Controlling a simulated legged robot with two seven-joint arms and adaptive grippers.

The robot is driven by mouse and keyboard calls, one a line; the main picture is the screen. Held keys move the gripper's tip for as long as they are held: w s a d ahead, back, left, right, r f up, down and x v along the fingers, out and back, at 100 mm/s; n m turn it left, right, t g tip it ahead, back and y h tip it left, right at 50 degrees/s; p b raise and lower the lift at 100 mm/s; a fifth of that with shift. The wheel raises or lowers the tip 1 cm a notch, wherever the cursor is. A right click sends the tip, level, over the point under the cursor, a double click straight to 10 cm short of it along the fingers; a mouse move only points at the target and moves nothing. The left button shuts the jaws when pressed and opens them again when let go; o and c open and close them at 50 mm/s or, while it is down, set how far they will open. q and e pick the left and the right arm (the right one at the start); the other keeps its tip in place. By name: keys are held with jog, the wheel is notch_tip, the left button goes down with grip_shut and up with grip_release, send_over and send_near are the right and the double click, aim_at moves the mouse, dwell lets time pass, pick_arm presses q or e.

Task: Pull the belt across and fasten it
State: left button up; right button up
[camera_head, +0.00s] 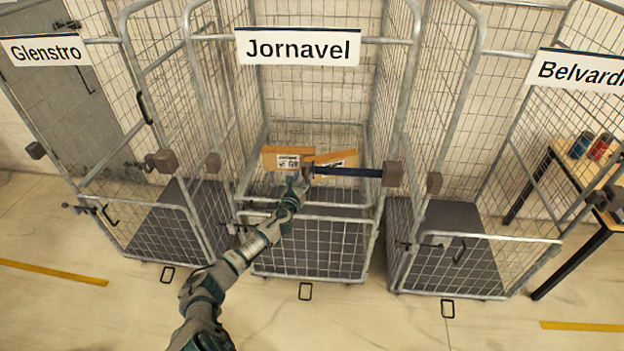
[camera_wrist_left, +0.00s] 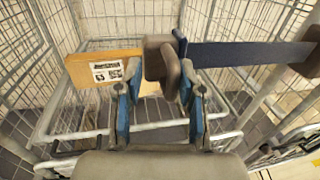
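The dark blue belt (camera_head: 347,172) runs from a brown-grey block (camera_head: 393,173) on the right front post of the middle cage, labelled Jornavel, partway across its front. My left gripper (camera_head: 299,184) is at the belt's free end, near the middle of the opening. In the left wrist view, a brown-grey end piece (camera_wrist_left: 170,68) sits at the blue fingertips (camera_wrist_left: 157,95), with the belt (camera_wrist_left: 245,53) stretched taut to the right. The fingers seem to hold this piece; the exact contact is partly hidden. My right gripper is out of view.
Cardboard boxes (camera_head: 284,157) lie in the middle cage behind the belt. The cage's lower front gate (camera_head: 310,245) is up. Cages labelled Glenstro (camera_head: 45,50) and Belvardi (camera_head: 583,72) stand on either side. A table (camera_head: 560,152) with cans is at far right.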

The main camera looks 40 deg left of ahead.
pick_arm(q)
jog(key=shift+a+f, duration=0.15)
jog(key=shift+a, duration=0.15)
jog(key=p+v, duration=0.6)
jog(key=v, duration=1.4)
jog(key=shift+p, duration=0.35)
dwell(0.6)
jog(key=shift+d, duration=0.1)
dwell(0.3)
